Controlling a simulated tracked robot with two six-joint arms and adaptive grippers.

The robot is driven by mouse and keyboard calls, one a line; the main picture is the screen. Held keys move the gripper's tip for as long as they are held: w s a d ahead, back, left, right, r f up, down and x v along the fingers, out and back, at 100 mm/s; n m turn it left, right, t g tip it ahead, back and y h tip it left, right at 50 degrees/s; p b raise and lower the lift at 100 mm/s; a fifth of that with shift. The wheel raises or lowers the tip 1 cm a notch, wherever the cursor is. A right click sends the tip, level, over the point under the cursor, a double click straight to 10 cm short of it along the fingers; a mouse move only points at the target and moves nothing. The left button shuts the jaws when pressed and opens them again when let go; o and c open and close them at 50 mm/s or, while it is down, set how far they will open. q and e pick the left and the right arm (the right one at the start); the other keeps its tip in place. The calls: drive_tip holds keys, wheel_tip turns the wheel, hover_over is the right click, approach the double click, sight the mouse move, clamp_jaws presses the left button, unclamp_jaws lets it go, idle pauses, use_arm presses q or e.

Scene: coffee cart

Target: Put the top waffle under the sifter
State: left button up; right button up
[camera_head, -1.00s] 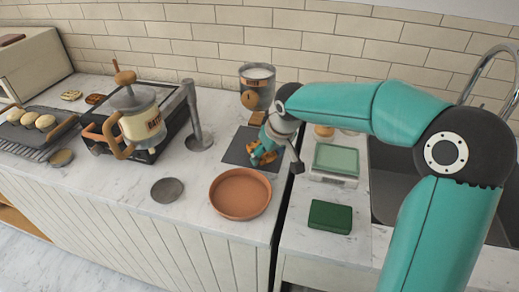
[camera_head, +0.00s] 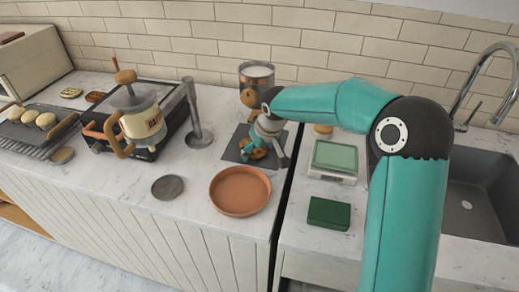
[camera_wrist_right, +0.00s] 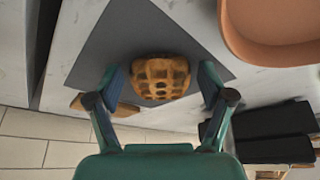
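A golden-brown waffle (camera_wrist_right: 160,77) lies over the dark square mat (camera_wrist_right: 215,60) in the right wrist view. It sits between the two fingers of my right gripper (camera_wrist_right: 162,84), which stand apart with a gap on each side. In the head view the right gripper (camera_head: 257,146) is low over the mat (camera_head: 233,153) and hides most of the waffle (camera_head: 258,154). I cannot tell whether another waffle lies beneath. The metal canister with white powder and a wooden knob, likely the sifter (camera_head: 259,75), stands behind the mat. My left gripper is out of view.
A terracotta dish (camera_head: 240,192) stands in front of the mat, and a grey disc (camera_head: 167,188) lies left of it. A metal post (camera_head: 194,110) and batter dispenser (camera_head: 140,118) are at left. A scale (camera_head: 335,160) and green block (camera_head: 329,213) are right, across a counter gap.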

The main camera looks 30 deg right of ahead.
drive_tip(key=shift+o, duration=0.4)
drive_tip(key=shift+r, duration=0.15)
drive_tip(key=v, duration=1.2)
